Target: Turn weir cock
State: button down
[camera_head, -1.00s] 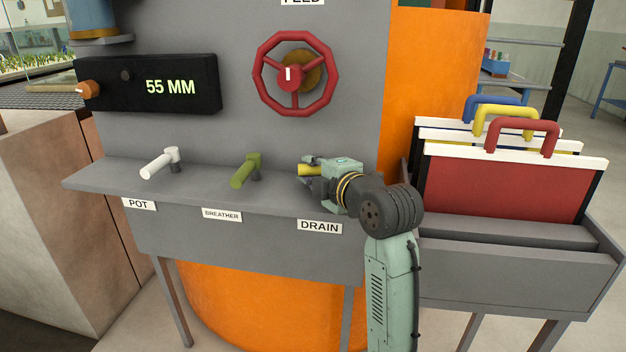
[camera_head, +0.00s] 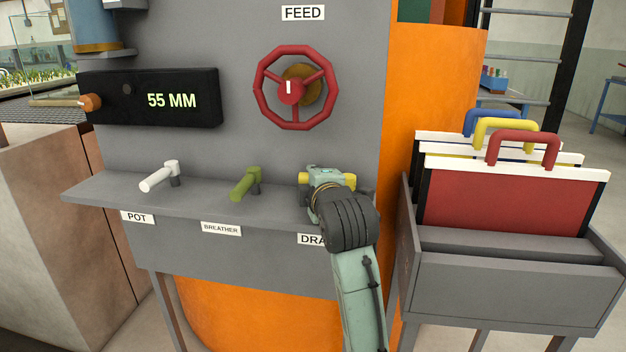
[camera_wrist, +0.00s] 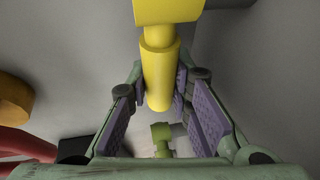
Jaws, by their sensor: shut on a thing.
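A yellow cock with a short round handle (camera_head: 303,178) stands on the grey ledge above the DRAIN label (camera_head: 310,239), which my arm partly hides. My gripper (camera_head: 325,180) is at this cock and hides its middle; yellow shows on both sides of it. In the wrist view the yellow handle (camera_wrist: 158,75) lies between the purple pads of my gripper (camera_wrist: 160,100), which is shut on it. No label reading WEIR is in view. A green cock (camera_head: 244,184) above BREATHER and a white cock (camera_head: 159,177) above POT stand to the left.
A red handwheel (camera_head: 290,88) under the FEED label is on the panel above my gripper. A black display (camera_head: 150,98) reads 55 MM. A grey rack (camera_head: 510,290) with red, yellow and blue handled boards stands to the right. The ledge (camera_head: 210,208) is clear between the cocks.

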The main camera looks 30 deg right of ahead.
jog(key=c, duration=1.4)
grip_release()
jog(key=shift+c, duration=0.2)
jog(key=v, duration=1.2)
jog(key=shift+r, duration=0.1)
